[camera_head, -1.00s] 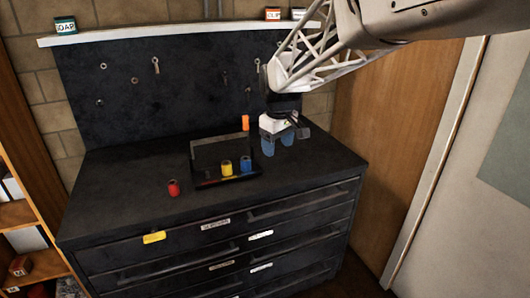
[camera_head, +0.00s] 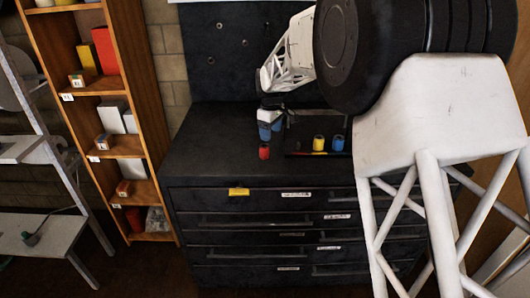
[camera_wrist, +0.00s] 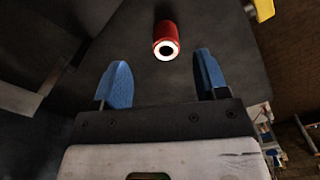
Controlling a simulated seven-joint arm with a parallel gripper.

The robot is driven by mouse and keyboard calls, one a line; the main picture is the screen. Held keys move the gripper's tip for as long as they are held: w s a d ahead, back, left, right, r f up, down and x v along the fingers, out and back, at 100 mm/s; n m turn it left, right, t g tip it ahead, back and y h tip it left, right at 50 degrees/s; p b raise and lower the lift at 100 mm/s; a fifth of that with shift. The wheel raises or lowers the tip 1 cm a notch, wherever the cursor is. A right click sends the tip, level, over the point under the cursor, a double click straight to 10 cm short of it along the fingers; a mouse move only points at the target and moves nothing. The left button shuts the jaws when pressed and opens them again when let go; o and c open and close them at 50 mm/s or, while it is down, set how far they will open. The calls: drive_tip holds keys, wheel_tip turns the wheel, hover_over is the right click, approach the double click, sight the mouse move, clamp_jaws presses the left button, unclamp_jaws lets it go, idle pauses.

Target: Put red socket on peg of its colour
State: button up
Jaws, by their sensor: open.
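The red socket (camera_head: 264,152) stands on the black cabinet top, left of the peg rack. In the wrist view the red socket (camera_wrist: 166,40) shows its pale end with a dark hole, beyond and between my fingertips. My gripper (camera_head: 270,130) has blue fingers and is just above and behind the socket in the head view. It is open and empty, with the fingers apart in the wrist view (camera_wrist: 160,75). The rack (camera_head: 300,154) holds or stands by a yellow socket (camera_head: 319,143) and a blue socket (camera_head: 338,143). I cannot make out a red peg.
The cabinet top (camera_head: 215,145) is clear to the left of the red socket. A dark pegboard (camera_head: 225,70) rises behind it. A wooden shelf (camera_head: 150,190) stands to the left. My arm hides the right side.

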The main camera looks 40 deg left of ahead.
sight(264, 150)
drive_tip(key=a, duration=0.1)
drive_tip(key=s+a+f, duration=0.1)
drive_tip(key=shift+s+a+f+n, duration=0.1)
drive_tip(key=shift+a+f+n, duration=0.1)
drive_tip(key=shift+a+n, duration=0.1)
drive_tip(key=shift+f, duration=1.3)
drive_tip(key=shift+d+f, duration=0.15)
drive_tip(key=shift+f, duration=2.45)
drive_tip(key=shift+c, duration=0.2)
drive_tip(key=c, duration=1)
